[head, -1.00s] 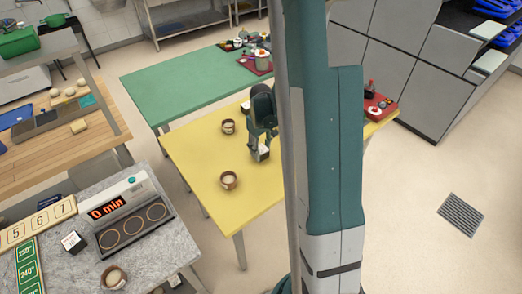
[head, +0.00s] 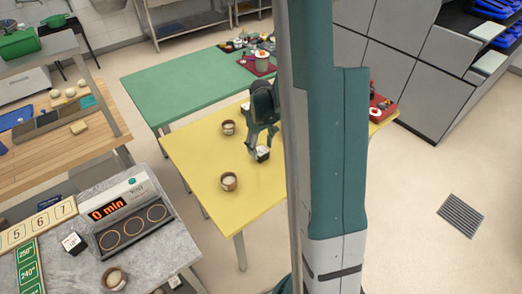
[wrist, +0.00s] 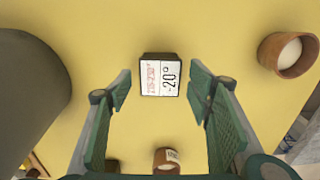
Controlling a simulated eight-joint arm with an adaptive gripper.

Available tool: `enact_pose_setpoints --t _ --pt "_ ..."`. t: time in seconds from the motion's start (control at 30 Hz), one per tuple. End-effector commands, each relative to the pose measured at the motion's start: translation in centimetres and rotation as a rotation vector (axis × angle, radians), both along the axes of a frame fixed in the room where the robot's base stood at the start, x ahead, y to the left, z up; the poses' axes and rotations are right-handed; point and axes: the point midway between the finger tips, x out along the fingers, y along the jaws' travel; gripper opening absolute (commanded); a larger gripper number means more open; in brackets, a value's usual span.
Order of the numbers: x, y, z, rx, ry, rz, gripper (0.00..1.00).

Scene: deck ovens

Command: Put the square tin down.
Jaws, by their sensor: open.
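The square tin (head: 262,154) is small and dark with a white label on top. It stands on the yellow table (head: 195,160). In the wrist view the tin (wrist: 160,75) shows its label with "20" printed on it, and bare yellow surface lies around it. My gripper (head: 262,143) is open above the tin. In the wrist view the green-padded fingers of my gripper (wrist: 160,88) are spread wide to either side of the tin, with clear gaps and no visible contact.
Brown cups with pale contents stand on the yellow table, one nearer (head: 229,181) and one farther (head: 228,127). A red tray (head: 385,112) is at the table's right end. A green table (head: 185,88) stands behind. A similar dark block (head: 73,243) sits on the grey counter.

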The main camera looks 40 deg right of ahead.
Motion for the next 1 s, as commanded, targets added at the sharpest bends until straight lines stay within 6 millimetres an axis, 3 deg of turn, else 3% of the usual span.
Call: enact_pose_setpoints --t 0.6,1.0 --pt "-0.1 0.0 7.6 0.000 0.000 0.000 0.51" --pt "0.0 0.0 9.7 0.000 0.000 0.000 0.51"
